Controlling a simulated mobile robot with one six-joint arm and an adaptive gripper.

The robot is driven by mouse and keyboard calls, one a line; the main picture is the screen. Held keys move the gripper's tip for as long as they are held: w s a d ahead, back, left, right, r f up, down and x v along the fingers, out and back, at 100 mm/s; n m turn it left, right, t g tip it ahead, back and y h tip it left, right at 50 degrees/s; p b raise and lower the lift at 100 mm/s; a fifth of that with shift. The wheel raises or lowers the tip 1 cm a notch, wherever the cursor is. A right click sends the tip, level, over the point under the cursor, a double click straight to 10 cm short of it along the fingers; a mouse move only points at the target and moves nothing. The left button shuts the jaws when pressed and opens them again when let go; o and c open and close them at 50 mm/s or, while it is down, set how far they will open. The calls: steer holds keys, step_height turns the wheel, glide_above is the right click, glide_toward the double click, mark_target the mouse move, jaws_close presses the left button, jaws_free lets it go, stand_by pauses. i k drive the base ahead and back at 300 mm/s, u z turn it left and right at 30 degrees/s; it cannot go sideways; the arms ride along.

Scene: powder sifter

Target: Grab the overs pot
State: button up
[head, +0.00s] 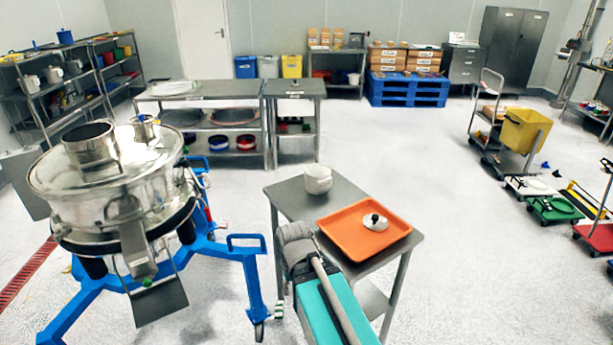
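A small white pot (318,179) stands upright at the back of a grey steel side table (290,196). It is the only pot on that table, but I see no label that marks it as the overs pot. Part of my arm, teal and grey, rises from the bottom edge and overlaps the table's front left corner. I cannot make out my gripper's fingers in this view. The steel sifter (105,185) stands at the left on a blue wheeled frame (235,252). Its spout points down over a small dark shelf (160,304).
An orange tray (350,238) holding a small white-and-dark item (375,221) lies right of the pot. Behind are steel benches (215,95). A yellow tub (525,130) sits on a trolley at the right. The floor right of the table is clear.

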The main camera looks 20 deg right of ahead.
mark_target(319, 179)
steer(key=i, duration=0.85)
steer(key=z, duration=0.05)
